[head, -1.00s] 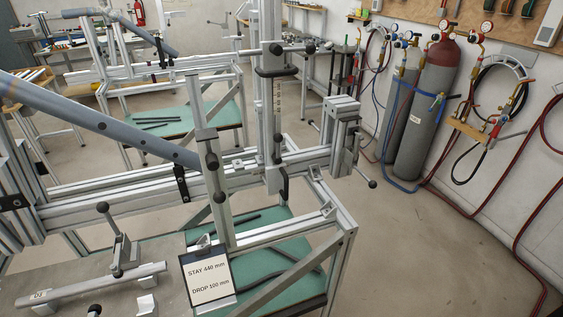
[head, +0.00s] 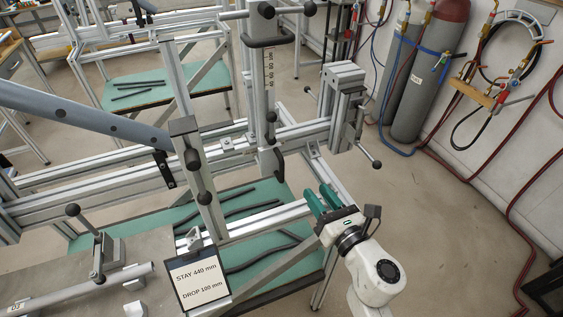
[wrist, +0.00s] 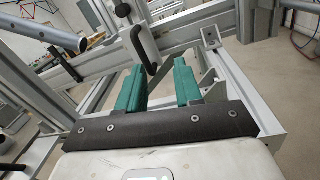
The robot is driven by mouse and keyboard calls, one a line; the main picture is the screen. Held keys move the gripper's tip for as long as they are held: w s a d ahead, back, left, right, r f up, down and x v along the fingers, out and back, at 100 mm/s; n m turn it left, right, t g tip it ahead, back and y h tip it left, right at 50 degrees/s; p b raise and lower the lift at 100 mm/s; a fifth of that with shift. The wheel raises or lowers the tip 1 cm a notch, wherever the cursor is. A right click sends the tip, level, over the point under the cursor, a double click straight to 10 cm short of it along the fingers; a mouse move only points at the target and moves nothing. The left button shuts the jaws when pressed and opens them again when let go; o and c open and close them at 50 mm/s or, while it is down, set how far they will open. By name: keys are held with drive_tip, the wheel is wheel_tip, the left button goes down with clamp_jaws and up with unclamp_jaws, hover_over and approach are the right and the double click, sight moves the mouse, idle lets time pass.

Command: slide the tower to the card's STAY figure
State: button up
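The card (head: 200,279) reads STAY 440 mm and DROP 100 mm and hangs at the front of the jig. The tower (head: 252,90) is an upright aluminium post on the long rail (head: 110,181), with a scale strip (head: 269,68) whose figures are too small to read. A dark handle (head: 278,165) hangs low on it. My gripper (head: 317,191) is open and empty, to the right of and below that handle, apart from it. In the wrist view, its green fingers (wrist: 158,68) stand apart, with a pale and black handle (wrist: 146,50) beyond them.
A shorter upright post (head: 201,190) stands left of the tower. A clamp block (head: 347,95) with lever knobs sits at the rail's right end. Black tubes lie on the green shelf (head: 140,222) below. Gas cylinders (head: 428,65) stand by the wall.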

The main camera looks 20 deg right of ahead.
sight(283, 173)
drive_tip(key=w+a+n, duration=0.1)
drive_tip(key=w, duration=0.3)
drive_tip(key=w+a+n+y, duration=0.1)
drive_tip(key=w+a, duration=0.1)
drive_tip(key=w, duration=0.1)
drive_tip(key=w+a+f+n+y, duration=0.1)
drive_tip(key=w, duration=0.3)
drive_tip(key=shift+w+a+g, duration=0.3)
clamp_jaws()
